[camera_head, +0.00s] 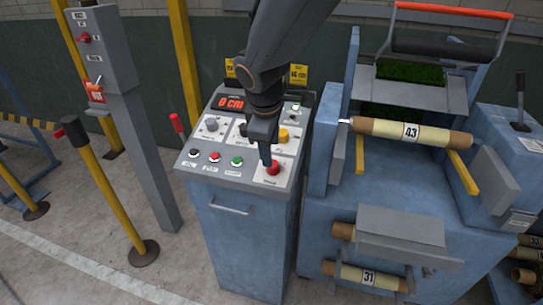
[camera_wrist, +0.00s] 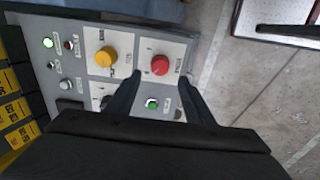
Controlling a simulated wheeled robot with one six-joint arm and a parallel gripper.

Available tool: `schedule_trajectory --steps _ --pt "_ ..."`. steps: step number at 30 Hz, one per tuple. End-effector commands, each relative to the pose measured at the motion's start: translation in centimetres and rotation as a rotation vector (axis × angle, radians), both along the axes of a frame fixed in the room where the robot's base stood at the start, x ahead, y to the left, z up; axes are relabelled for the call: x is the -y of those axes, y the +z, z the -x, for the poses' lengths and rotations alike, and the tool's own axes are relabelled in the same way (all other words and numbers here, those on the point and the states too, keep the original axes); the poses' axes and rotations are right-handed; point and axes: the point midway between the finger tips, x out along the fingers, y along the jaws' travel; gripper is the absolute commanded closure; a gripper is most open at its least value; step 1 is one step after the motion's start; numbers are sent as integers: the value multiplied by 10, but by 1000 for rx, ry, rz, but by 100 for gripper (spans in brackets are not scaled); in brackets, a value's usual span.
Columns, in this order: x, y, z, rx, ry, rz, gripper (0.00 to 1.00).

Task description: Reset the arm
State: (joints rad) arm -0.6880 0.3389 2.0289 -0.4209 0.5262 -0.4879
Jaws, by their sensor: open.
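My arm reaches down over the top of a blue control console, whose sloped panel (camera_head: 228,168) is pale grey. My gripper (camera_head: 266,160) points down at the panel beside a round red button (camera_head: 273,168). In the wrist view, my gripper (camera_wrist: 160,76) is open, with its two dark fingers apart and nothing between them. The red button (camera_wrist: 160,65) shows just beyond the fingertips, roughly centred between them. I cannot tell whether a finger touches the panel.
A yellow knob (camera_head: 283,134) and a green button (camera_head: 237,161) are also on the panel. The display (camera_head: 231,103) reads 0 CM. To the right stands a blue machine with a roll marked 43 (camera_head: 411,132).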

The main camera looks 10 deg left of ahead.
Motion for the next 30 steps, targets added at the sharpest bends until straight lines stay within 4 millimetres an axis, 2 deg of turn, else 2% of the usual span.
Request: schedule_trajectory --steps 4,13,17,20,23,24,27,30 --pt "0 7 3 0 1 0 52" --pt "1 7 3 -1 -1 1 52" --pt "22 3 2 -15 -70 -16 52" --pt "66 -5 3 -45 -220 -50 52" --pt "125 -17 11 -83 -439 -100 52" --pt "150 -23 17 -98 -535 -124 52" --pt "204 -35 37 -131 -774 -180 52" --pt "250 -47 63 -158 -1006 -235 52"
